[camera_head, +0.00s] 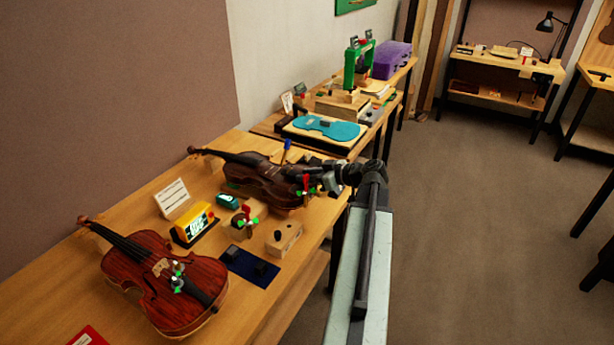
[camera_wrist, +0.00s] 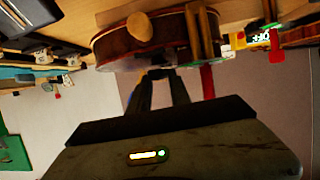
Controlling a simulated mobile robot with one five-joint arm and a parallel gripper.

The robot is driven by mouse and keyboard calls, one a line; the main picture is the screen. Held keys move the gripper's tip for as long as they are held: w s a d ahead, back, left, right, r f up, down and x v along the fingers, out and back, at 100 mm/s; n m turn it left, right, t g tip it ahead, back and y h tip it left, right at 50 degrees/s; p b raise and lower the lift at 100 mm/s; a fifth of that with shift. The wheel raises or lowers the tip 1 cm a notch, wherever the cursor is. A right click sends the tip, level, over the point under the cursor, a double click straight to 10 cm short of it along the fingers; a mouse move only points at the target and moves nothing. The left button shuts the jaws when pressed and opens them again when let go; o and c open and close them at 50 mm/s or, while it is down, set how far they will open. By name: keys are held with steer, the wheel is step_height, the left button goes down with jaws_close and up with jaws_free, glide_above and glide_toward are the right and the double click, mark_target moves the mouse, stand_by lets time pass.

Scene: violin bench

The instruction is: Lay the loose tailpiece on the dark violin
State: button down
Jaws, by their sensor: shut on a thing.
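The dark violin (camera_head: 250,174) lies on the bench, its neck pointing to the back left. My gripper (camera_head: 312,180) is at its near right end, low over the body. In the wrist view, the violin's brown side (camera_wrist: 150,45) fills the top, just beyond my fingertips (camera_wrist: 160,78). My gripper is shut on a small dark piece, apparently the tailpiece, which is mostly hidden between the fingers. I cannot tell whether it touches the violin. A red and green clamp-like fitting stands at the violin's edge; its red part (camera_wrist: 207,82) shows beside my fingers.
A reddish violin (camera_head: 150,275) lies at the front left. A blue mat (camera_head: 240,275) with dark blocks, a wooden block (camera_head: 284,239), a yellow box (camera_head: 192,223) and a white card (camera_head: 172,198) stand between the violins. A teal violin-shaped plate (camera_head: 338,131) lies behind.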

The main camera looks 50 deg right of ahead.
steer(key=shift+f+b, duration=0.35)
steer(key=shift+f, duration=0.05)
steer(key=c, duration=1.1)
jaws_free()
steer(key=p+v, duration=0.3)
steer(key=v, duration=0.4)
steer(key=shift+s+d+r, duration=0.1)
steer(key=shift+s+r, duration=0.05)
steer(key=shift+s, duration=0.2)
